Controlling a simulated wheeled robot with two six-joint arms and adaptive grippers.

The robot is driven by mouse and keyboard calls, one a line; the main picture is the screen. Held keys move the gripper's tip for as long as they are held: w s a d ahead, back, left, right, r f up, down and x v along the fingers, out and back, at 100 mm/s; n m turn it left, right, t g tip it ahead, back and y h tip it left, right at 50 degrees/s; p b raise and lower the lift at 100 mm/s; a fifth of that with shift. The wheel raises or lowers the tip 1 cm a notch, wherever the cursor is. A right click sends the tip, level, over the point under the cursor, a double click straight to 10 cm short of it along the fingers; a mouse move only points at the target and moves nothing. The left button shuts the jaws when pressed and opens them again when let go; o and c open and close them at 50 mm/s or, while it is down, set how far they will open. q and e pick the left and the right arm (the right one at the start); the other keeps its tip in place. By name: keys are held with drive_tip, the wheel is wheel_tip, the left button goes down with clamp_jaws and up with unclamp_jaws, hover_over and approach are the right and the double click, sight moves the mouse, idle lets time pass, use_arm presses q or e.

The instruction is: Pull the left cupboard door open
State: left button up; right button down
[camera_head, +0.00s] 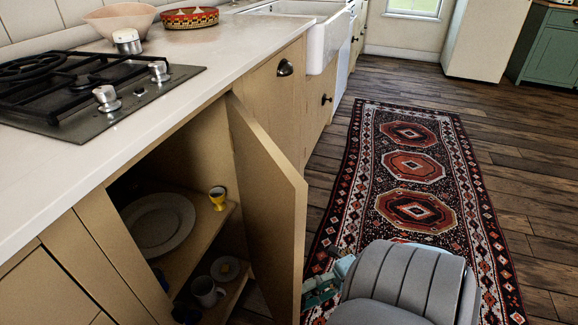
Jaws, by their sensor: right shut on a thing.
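The cupboard door (268,205) is beige and stands wide open, swung out from the counter front on its right-hand side. Inside the open cupboard, a plate (160,222) and a yellow egg cup (217,198) sit on the upper shelf. A mug (206,291) and a small saucer (225,268) sit lower down. My right gripper (318,288), with teal fingers, is at the outer face of the door near its free edge, low in the picture. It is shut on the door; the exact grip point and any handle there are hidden. My left gripper is out of view.
The white worktop (230,55) above carries a gas hob (80,85), a bowl (120,18) and a red patterned dish (190,17). A patterned rug (410,165) lies on the wooden floor to the right of the door. The floor beyond is clear.

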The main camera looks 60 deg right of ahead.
drive_tip(key=shift+s+d, duration=0.1)
drive_tip(key=shift+d, duration=0.15)
drive_tip(key=c, duration=0.9)
unclamp_jaws()
